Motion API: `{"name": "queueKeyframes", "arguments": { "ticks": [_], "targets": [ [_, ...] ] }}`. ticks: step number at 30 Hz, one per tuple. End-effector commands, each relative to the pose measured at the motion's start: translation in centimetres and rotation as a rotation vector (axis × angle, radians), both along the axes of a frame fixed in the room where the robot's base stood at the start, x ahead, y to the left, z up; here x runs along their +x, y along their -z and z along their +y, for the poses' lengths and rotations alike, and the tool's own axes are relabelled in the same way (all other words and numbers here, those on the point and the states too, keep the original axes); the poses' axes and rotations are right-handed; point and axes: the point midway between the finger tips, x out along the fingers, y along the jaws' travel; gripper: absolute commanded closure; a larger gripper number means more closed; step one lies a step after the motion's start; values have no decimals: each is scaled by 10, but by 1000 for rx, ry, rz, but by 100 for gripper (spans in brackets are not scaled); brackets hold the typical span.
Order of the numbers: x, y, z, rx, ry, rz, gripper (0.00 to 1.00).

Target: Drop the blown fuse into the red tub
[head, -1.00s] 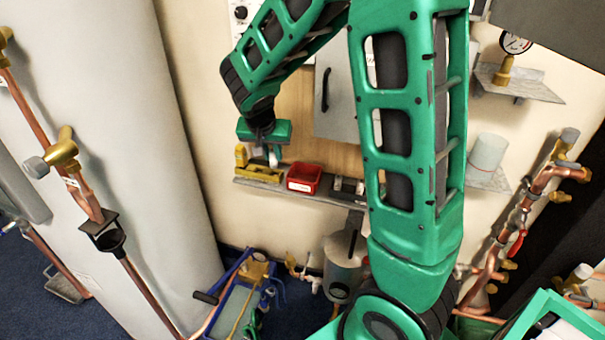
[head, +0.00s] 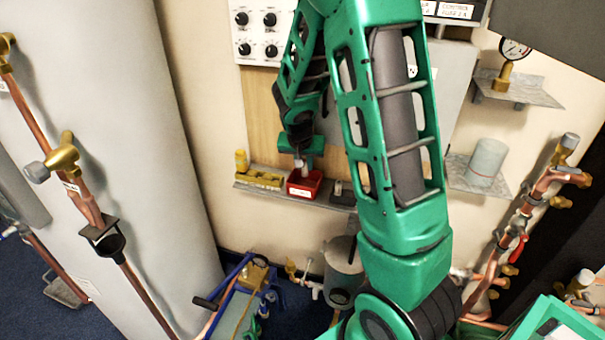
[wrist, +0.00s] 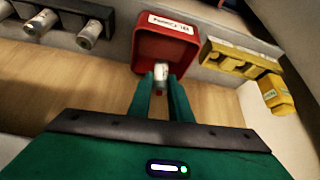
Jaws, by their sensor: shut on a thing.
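The red tub (head: 304,191) stands on the narrow wall shelf in the head view. In the wrist view the red tub (wrist: 185,22) lies just past my fingertips, with a white label on its wall. My gripper (wrist: 160,80) is shut on a small whitish cylindrical fuse (wrist: 161,72), held between the fingertips. The fuse appears in front of the tub's opening in the wrist view.
A yellow holder (wrist: 240,60) and a yellow block (wrist: 276,95) stand beside the tub. Several whitish cylinders sit in dark holders on its other side, one of them (wrist: 90,32) close by. The shelf (head: 250,189) is narrow, with a wooden board behind it.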

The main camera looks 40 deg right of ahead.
Motion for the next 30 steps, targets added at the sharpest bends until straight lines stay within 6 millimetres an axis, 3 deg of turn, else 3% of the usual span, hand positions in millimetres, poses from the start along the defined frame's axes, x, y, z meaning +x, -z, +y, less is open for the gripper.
{"name": "queueKeyframes", "arguments": {
  "ticks": [7,30],
  "targets": [
    [-1,32,0,-1,1,4,100],
    [-1,46,0,0,2,2,100]
  ]
}}
